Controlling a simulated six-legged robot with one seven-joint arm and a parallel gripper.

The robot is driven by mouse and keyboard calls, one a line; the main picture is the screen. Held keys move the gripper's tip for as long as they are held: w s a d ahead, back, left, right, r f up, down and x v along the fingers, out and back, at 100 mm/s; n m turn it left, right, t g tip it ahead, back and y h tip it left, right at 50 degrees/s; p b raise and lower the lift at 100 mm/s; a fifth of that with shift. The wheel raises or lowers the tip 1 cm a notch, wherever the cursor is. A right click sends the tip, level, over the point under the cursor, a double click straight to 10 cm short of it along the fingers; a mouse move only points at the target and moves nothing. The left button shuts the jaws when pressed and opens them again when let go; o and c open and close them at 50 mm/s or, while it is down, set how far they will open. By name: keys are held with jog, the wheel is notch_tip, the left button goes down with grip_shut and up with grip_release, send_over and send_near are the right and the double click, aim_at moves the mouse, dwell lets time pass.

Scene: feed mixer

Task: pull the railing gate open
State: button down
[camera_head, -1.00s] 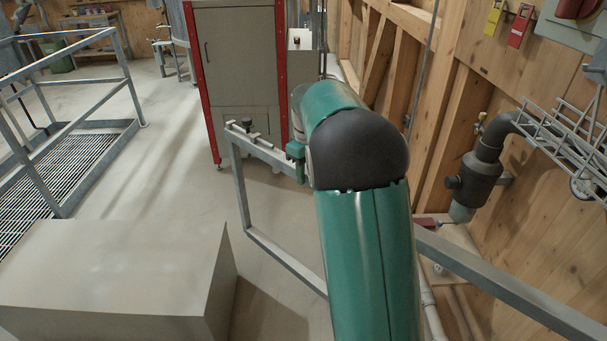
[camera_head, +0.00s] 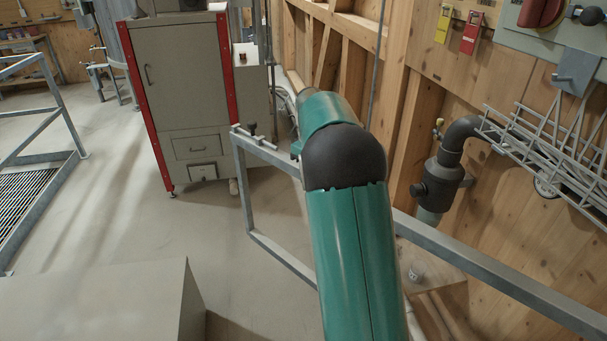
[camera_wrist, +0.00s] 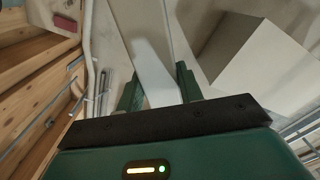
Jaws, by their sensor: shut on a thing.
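The railing gate (camera_head: 243,185) is a grey metal frame in the middle of the head view, with a small dark-knobbed latch (camera_head: 252,130) at its far upper corner. My green arm covers part of its top rail. My gripper's fingers are mostly hidden behind the arm in the head view. In the wrist view my gripper (camera_wrist: 158,82) has one green finger on each side of a pale grey bar (camera_wrist: 155,70), which appears to be the gate's rail. It is shut on that bar.
A grey cabinet with red edges (camera_head: 185,95) stands beyond the gate. A grey box (camera_head: 100,300) is at the lower left, and a railing (camera_head: 65,115) by a floor grate is at the left. A wooden wall with a dark pipe (camera_head: 440,180) and wire rack (camera_head: 550,150) is at the right. Floor between is clear.

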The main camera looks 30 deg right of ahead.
jog(key=shift+w+d, duration=0.2)
jog(key=shift+d, duration=0.35)
jog(key=shift+w+d, duration=0.2)
jog(key=shift+d, duration=0.35)
jog(key=c, duration=0.9)
grip_release()
jog(key=shift+r, duration=0.1)
notch_tip(320, 180, up, 14)
jog(key=shift+f, duration=0.15)
